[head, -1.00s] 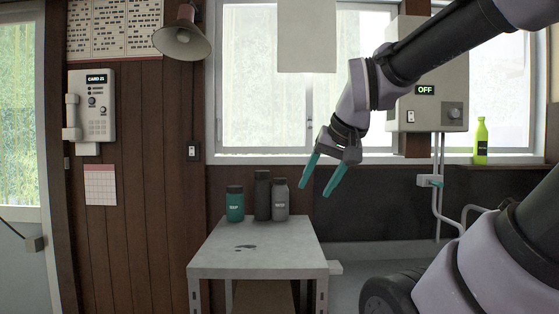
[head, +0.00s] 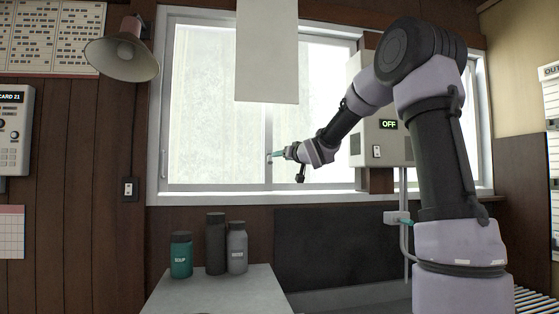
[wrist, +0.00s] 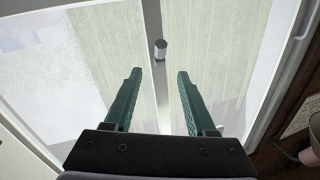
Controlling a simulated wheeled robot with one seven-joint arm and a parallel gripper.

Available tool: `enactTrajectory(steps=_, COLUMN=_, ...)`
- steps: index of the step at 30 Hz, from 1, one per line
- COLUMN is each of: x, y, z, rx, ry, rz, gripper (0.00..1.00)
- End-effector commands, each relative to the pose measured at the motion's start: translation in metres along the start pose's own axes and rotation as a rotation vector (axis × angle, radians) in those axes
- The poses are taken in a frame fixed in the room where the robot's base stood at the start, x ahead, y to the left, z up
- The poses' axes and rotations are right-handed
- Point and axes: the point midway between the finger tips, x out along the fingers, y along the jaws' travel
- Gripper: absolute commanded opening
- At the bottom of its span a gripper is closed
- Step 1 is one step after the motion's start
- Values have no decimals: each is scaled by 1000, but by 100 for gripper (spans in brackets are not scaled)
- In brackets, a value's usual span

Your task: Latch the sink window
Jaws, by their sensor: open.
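The sink window (head: 168,110) is a white-framed sliding window with bright frosted panes, and its panes meet at an upright bar near the middle. A small grey cylindrical latch knob (wrist: 160,50) sits on that bar in the wrist view. In the head view the latch (head: 269,158) is tiny and its set position cannot be told. My gripper (wrist: 159,75) has teal fingers spread apart and empty. The knob shows just beyond and between the fingertips, not gripped. In the head view my gripper (head: 279,154) is at the bar, pointing left, close to the latch.
A grey panel box reading OFF (head: 389,124) stands right of the window behind my arm. A hanging pale board (head: 267,50) covers part of the upper window. A teal jar (head: 181,255) and two other bottles stand on the table (head: 222,290) below.

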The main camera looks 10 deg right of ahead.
Motion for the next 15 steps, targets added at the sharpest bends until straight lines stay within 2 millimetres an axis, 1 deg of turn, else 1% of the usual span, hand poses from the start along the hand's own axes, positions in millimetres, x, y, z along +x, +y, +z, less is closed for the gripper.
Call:
enactTrajectory(steps=5, x=30, y=0, z=1, rx=4, ry=-2, rz=-1, gripper=56)
enactTrajectory(steps=9, x=57, y=-1, z=2, rx=3, ry=-3, rz=-1, gripper=56)
enactTrajectory(steps=12, x=74, y=0, z=2, rx=2, ry=-3, rz=1, gripper=56)
enactTrajectory(steps=15, x=87, y=0, z=2, rx=1, ry=-3, rz=1, gripper=56)
